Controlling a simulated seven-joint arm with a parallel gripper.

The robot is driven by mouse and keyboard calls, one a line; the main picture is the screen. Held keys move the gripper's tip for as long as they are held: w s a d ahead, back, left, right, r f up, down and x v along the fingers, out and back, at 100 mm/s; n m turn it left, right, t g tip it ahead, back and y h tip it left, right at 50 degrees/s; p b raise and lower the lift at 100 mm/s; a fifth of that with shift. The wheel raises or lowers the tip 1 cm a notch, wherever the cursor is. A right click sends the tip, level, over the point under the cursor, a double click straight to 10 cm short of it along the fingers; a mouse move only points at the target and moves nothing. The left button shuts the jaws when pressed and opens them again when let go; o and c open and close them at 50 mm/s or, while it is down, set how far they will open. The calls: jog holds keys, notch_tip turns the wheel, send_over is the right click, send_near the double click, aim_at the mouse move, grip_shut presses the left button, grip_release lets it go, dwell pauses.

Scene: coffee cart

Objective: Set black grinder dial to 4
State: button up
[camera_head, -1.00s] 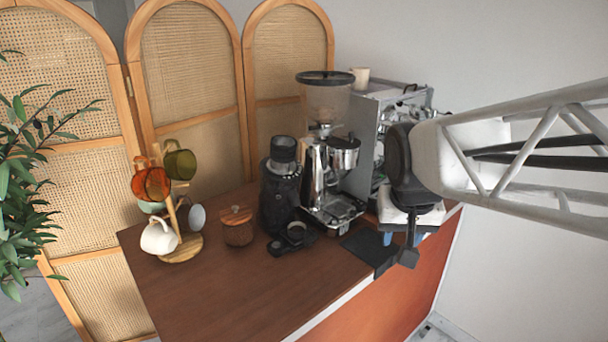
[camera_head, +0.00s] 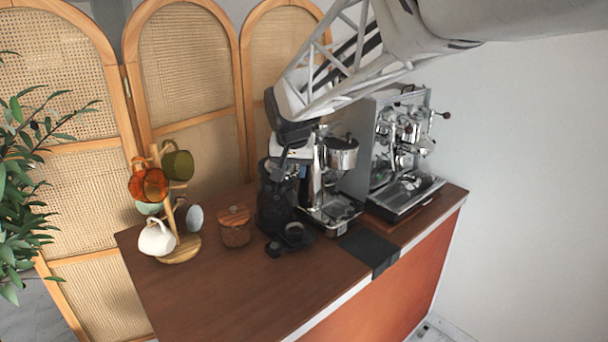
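The black grinder (camera_head: 275,206) stands upright on the brown counter, left of the silver grinder. My gripper (camera_head: 288,170) is at the black grinder's upper part, coming down from above and covering its top. Whether it touches the grinder cannot be told. The fingers are small and partly lost against the dark body, so their opening is unclear. The dial and its numbers cannot be made out.
The silver grinder (camera_head: 343,155) stands close on the right, partly behind my arm. The espresso machine (camera_head: 402,150) is further right. A wooden-lidded jar (camera_head: 235,228) and a mug tree (camera_head: 183,247) stand left. The front of the counter (camera_head: 230,290) is clear.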

send_near(274, 187)
jog(key=shift+w+d+f, duration=0.1)
jog(key=shift+w+f, duration=0.05)
jog(key=shift+f, duration=0.25)
jog(key=shift+f, duration=0.1)
jog(key=shift+x, duration=3.8)
jog(key=shift+w, duration=0.1)
jog(key=shift+c, duration=0.5)
grip_shut()
